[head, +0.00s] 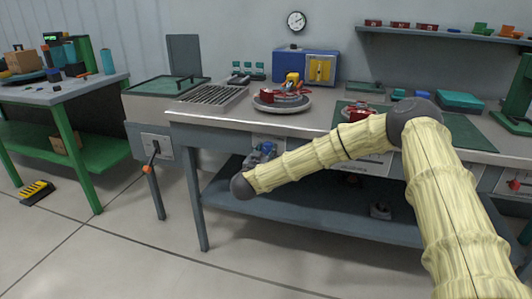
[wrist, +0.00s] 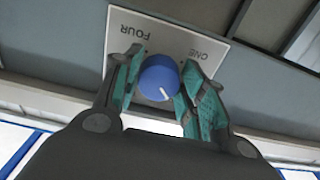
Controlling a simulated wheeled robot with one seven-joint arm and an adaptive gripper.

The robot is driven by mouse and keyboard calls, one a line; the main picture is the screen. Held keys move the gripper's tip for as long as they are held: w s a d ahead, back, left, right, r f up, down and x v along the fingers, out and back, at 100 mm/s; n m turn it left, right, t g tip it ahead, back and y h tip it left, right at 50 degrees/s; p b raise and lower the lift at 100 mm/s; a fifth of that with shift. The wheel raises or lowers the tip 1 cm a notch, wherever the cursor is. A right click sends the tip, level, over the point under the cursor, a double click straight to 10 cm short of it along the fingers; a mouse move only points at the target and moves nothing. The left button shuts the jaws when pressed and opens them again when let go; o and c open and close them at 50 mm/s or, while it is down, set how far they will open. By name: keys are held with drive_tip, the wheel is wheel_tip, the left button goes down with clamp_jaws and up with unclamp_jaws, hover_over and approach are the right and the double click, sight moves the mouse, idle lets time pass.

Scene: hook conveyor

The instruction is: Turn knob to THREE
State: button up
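The blue knob (wrist: 158,78) sits on a white label plate (wrist: 172,38) in the wrist view. Its white pointer mark points down and slightly right in the picture. The words FOUR and ONE show upside down on the plate above the knob. No other labels are readable; my gripper hides part of the plate. My gripper (wrist: 164,62) has its teal fingers either side of the knob, close to it. The fingertips look a little wider apart than the knob; contact is unclear. In the head view my gripper (head: 264,152) is at the workbench's front.
The grey workbench (head: 240,118) has a lower shelf (head: 310,205). A round tray (head: 262,106) with red parts stands on top. Left are a panel with an orange-tipped lever (head: 152,157) and a green-legged table (head: 80,155).

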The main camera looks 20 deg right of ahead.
drive_tip(key=shift+r+m+p, duration=0.15)
drive_tip(key=shift+m+p, duration=0.15)
drive_tip(key=shift+c, duration=0.5)
drive_tip(key=m+p, duration=0.1)
drive_tip(key=m, duration=0.1)
drive_tip(key=shift+m, duration=0.3)
drive_tip(key=m+b, duration=0.1)
drive_tip(key=m, duration=0.4)
drive_tip(key=shift+w, duration=0.1)
drive_tip(key=m+b, duration=0.1)
drive_tip(key=m, duration=0.3)
drive_tip(key=shift+a+m+b, duration=0.1)
drive_tip(key=shift+m+b, duration=0.2)
drive_tip(key=shift+m, duration=0.1)
drive_tip(key=m+b, duration=0.2)
drive_tip(key=m, duration=0.2)
drive_tip(key=shift+m, duration=0.3)
